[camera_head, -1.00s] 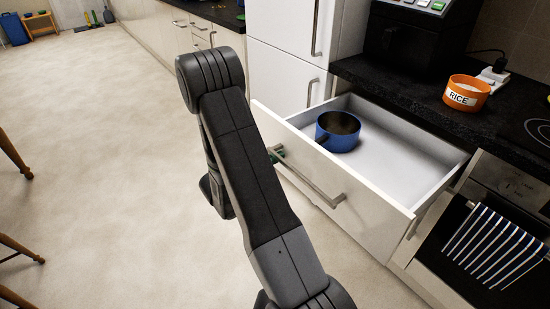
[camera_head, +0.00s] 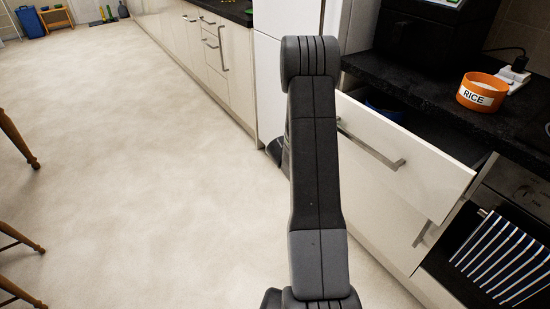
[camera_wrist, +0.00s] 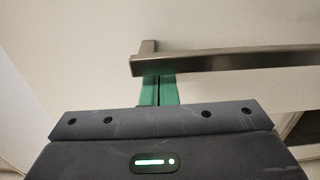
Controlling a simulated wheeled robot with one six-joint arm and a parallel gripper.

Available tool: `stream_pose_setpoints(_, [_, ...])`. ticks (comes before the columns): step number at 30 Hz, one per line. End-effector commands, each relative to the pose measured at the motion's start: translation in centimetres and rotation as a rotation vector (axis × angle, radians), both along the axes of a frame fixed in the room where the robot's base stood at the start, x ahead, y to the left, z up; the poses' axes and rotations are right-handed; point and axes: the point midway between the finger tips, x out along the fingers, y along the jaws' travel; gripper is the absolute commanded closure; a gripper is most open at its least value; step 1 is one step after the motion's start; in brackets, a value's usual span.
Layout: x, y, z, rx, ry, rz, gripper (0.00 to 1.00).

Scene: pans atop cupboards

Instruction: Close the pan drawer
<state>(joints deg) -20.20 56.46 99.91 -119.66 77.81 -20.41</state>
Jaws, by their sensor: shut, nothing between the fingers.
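The pan drawer's white front (camera_head: 425,172) stands out from under the counter, with a dark gap behind its top edge, so it is partly open. Its metal bar handle (camera_head: 372,150) also crosses the wrist view (camera_wrist: 235,60). A small part of the blue pan (camera_head: 385,110) shows inside the drawer; the rest is hidden by the front. My gripper is hidden behind my arm in the head view. In the wrist view my gripper's green fingers (camera_wrist: 158,92) are shut and empty, by the handle's left end and close to the drawer front. I cannot tell whether they touch it.
A dark counter (camera_head: 430,88) above the drawer holds an orange rice bowl (camera_head: 482,92). An oven with a striped towel (camera_head: 505,260) is to the right of the drawer. A white fridge (camera_head: 270,80) is to the left. Open floor (camera_head: 150,160) lies left, with wooden chair legs at its edge.

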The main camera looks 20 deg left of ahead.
Motion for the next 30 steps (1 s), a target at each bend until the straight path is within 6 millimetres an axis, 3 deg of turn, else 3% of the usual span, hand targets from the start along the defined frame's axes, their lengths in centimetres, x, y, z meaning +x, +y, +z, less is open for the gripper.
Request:
stream_pose_setpoints(6, [4.8, -4.0, -0.3, 0.001, -0.003, -0.005, 1.00])
stream_pose_setpoints(15, [9.8, -7.8, -0.2, 0.000, -0.001, -0.003, 1.00])
stream_pose_setpoints(21, [11.6, -9.1, -0.1, 0.000, -0.001, -0.002, 1.00])
stream_pose_setpoints(30, [11.5, -8.8, 0.0, 0.000, 0.000, 0.000, 1.00])
